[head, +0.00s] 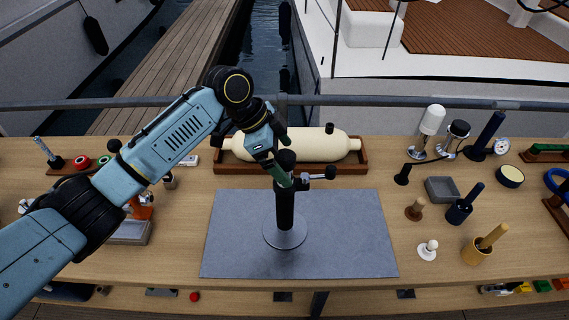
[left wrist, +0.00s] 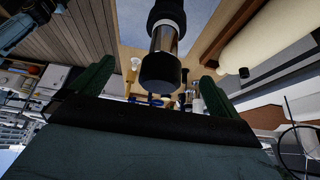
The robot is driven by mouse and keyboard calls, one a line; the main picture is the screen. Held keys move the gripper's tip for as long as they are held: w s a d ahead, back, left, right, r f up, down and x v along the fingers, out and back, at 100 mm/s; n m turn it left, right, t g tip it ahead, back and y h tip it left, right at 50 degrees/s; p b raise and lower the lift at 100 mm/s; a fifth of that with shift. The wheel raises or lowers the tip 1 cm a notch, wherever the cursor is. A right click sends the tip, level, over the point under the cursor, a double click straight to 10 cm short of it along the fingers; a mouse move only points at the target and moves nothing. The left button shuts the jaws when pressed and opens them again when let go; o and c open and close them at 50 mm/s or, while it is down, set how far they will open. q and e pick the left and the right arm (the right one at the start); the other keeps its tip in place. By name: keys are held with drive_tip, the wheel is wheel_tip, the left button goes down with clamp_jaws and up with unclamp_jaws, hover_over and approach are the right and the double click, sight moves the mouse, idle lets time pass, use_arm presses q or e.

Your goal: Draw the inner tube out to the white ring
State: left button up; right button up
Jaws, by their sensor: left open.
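An upright black telescoping tube (head: 285,208) stands on a round grey base plate (head: 285,232), with a clamp knob (head: 330,172) sticking out to the right near its top. Its black end cap (left wrist: 161,73) shows in the left wrist view, with a bare metallic stretch of inner tube (left wrist: 165,40) between it and a black collar. Contact cannot be told. My right gripper is not in view.
The stand is on a grey mat (head: 350,250) on the wooden bench. A cream cylinder (head: 310,145) lies in a wooden cradle (head: 235,167) close behind. The mat is otherwise clear.

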use_arm(q)
drive_tip(key=shift+r, duration=0.1)
wheel_tip(320, 180, up, 2)
drive_tip(key=p, duration=0.2)
drive_tip(key=shift+r+p, duration=0.25)
drive_tip(key=shift+p, duration=0.1)
drive_tip(key=shift+r, duration=2.15)
drive_tip(key=b+v, duration=0.2)
drive_tip(key=v, duration=1.1)
drive_tip(key=shift+r, duration=0.2)
drive_tip(key=shift+f, duration=0.1)
